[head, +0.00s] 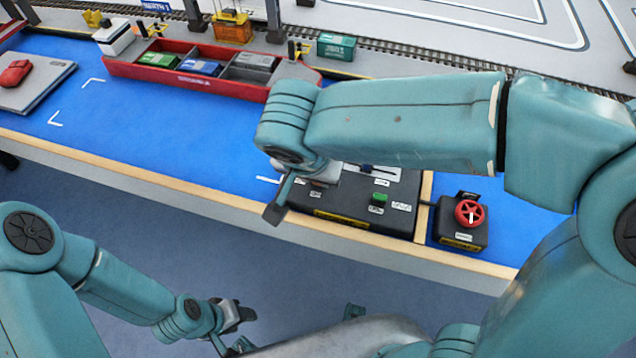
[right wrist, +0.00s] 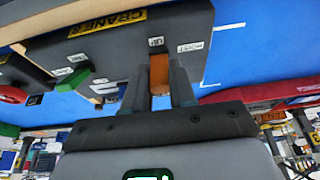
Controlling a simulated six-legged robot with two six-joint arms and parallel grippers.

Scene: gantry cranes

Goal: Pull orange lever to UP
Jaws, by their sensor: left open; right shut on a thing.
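The orange lever (right wrist: 159,72) stands between the two dark fingers of my right gripper (right wrist: 158,86) in the right wrist view. The right gripper is shut on it. A small "UP" label (right wrist: 156,41) and a "HOIST" label (right wrist: 192,47) are on the black control box close to the lever. In the head view my right arm covers the lever, and part of the right gripper (head: 283,197) shows at the left end of the control box (head: 335,212). My left gripper (head: 240,331) is open and empty, low in front of the table.
A red barge (head: 130,72) with containers lies farther back on the blue surface. A wooden edge (head: 150,180) borders the table front.

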